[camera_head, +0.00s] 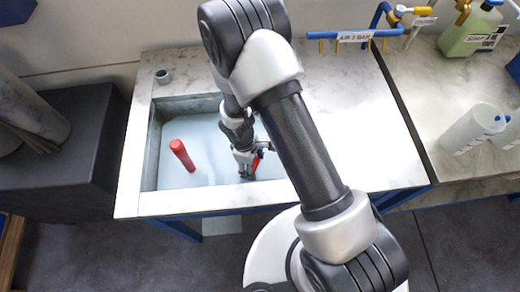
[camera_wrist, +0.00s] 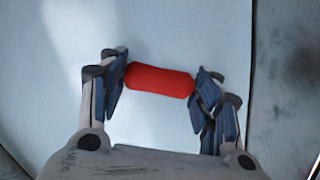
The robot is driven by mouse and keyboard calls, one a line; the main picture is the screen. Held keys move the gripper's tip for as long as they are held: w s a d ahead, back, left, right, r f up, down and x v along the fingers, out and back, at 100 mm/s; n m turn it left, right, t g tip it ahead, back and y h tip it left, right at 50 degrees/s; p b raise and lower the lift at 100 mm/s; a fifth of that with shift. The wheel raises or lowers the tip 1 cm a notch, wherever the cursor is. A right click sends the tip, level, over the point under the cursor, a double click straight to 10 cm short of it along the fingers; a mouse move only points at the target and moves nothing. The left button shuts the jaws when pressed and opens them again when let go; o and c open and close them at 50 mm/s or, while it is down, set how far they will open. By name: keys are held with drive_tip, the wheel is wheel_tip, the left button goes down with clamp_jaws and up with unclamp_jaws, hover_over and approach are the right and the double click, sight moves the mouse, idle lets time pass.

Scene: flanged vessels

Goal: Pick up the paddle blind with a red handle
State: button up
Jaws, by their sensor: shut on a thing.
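My gripper (camera_head: 247,171) is low in the sink basin and shut on a red handle (camera_head: 258,160), mostly hidden by the fingers in the head view. In the wrist view the red handle (camera_wrist: 160,81) lies crosswise between the blue-padded fingers (camera_wrist: 161,84), which touch it at both ends. Only the red part shows; no blind plate is visible. A second red handle (camera_head: 182,155) stands tilted in the left part of the basin, apart from my gripper.
The sink basin (camera_head: 151,150) has a pale blue, cloudy inside and a raised marble rim. Bare counter (camera_head: 350,130) lies to its right. A dark block (camera_head: 70,140) is left.

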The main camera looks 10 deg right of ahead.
drive_tip(key=c, duration=0.7)
drive_tip(key=shift+c, duration=0.2)
drive_tip(key=shift+r, duration=0.15)
